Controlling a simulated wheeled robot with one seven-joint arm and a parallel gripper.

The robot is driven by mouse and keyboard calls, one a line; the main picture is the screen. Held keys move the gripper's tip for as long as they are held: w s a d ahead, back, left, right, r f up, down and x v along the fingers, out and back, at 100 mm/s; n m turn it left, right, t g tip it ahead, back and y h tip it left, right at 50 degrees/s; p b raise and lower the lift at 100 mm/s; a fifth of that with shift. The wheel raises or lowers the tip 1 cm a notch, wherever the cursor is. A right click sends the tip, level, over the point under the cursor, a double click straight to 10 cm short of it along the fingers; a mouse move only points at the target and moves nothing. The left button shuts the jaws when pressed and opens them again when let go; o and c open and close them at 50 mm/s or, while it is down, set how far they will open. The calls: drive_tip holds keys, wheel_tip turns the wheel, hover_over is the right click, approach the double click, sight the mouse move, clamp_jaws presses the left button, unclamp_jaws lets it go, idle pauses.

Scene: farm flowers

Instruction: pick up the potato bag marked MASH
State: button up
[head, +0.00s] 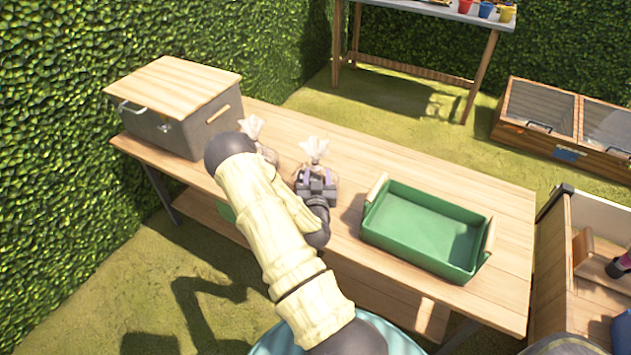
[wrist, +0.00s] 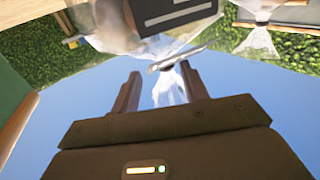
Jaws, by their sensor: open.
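Two clear-topped bags with gathered necks stand on the wooden table. The nearer bag (head: 314,151) is right at my gripper (head: 317,184); the other bag (head: 252,128) is partly hidden behind my arm. In the wrist view, a bag with a dark label (wrist: 172,12) fills the top middle, just past my fingers, and its clear neck shows between them. My gripper (wrist: 160,88) is open, with its two fingers apart. A second clear bag (wrist: 260,42) shows at the upper right. I cannot read MASH on either bag.
A green tray (head: 374,218) with wooden handles stands right of my gripper on the wooden table (head: 500,215). A grey box with a wooden lid (head: 180,88) stands at the table's left end. The table behind the tray is clear. A hedge (head: 60,120) borders the left.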

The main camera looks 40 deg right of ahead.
sight(315, 166)
drive_tip(key=shift+w, duration=0.1)
drive_tip(key=x, duration=0.5)
drive_tip(key=shift+w+a, duration=0.2)
drive_tip(key=shift+w, duration=0.05)
idle(0.5)
clamp_jaws()
drive_tip(key=shift+r, duration=0.1)
idle(1.1)
